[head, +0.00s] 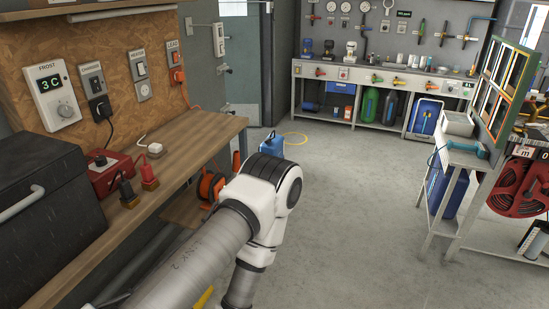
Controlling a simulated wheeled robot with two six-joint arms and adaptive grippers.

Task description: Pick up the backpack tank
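A small blue tank (271,143) stands upright on the floor beyond the wooden bench's far end, with a yellow hose looped beside it. A larger blue panel-like container (425,118) stands at the right end of the far workbench. I cannot tell for certain which of these is the backpack tank. My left arm reaches in from the bottom and bends down at its elbow, well short of both. Its gripper is below the picture edge. My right gripper is not in view.
A wooden bench (198,152) with sockets and a red box (108,172) runs along the left. An orange cable reel (211,187) sits under it. A grey trolley with a red hose reel (519,187) stands right. The middle floor (340,220) is clear.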

